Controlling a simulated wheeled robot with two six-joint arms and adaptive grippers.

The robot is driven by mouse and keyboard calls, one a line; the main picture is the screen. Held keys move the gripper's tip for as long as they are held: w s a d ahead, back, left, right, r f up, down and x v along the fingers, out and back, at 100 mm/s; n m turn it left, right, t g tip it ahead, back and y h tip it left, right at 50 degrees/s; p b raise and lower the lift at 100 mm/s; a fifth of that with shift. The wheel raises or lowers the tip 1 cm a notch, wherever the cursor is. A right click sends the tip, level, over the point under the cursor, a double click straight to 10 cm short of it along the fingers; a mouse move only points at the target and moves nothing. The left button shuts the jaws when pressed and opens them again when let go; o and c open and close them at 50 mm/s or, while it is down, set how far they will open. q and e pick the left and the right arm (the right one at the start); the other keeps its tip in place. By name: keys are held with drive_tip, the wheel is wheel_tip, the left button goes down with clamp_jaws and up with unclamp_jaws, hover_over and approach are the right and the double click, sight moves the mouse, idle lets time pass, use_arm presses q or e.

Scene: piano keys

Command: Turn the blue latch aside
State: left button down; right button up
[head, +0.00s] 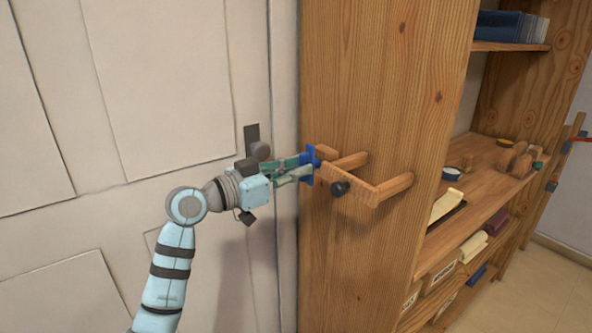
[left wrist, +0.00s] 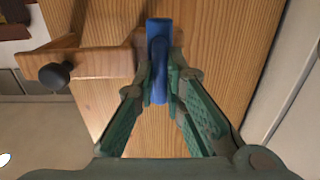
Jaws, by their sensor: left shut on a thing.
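The blue latch (head: 313,156) is on a wooden bar (head: 335,179) fixed to the side of a wooden cabinet. In the left wrist view the blue latch (left wrist: 158,34) stands lengthwise, with its lower part between the green fingers. My left gripper (head: 302,168) is shut on the latch, and it also shows in the left wrist view (left wrist: 160,88). The fingers hide part of the latch. My right gripper is in neither view.
Two wooden pegs (head: 392,187) join the bar to the cabinet side (head: 385,90). A pale panelled door (head: 160,80) with a dark handle (head: 259,150) stands close on the left. Shelves with books (head: 512,26) and boxes open on the right.

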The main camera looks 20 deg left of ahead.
use_arm(q)
drive_tip(key=c, duration=1.7)
unclamp_jaws()
drive_tip(key=shift+o, duration=0.2)
drive_tip(key=v, duration=1.1)
drive_tip(key=shift+s+a, duration=0.2)
drive_tip(key=shift+s, duration=0.15)
drive_tip(key=shift+a, duration=0.1)
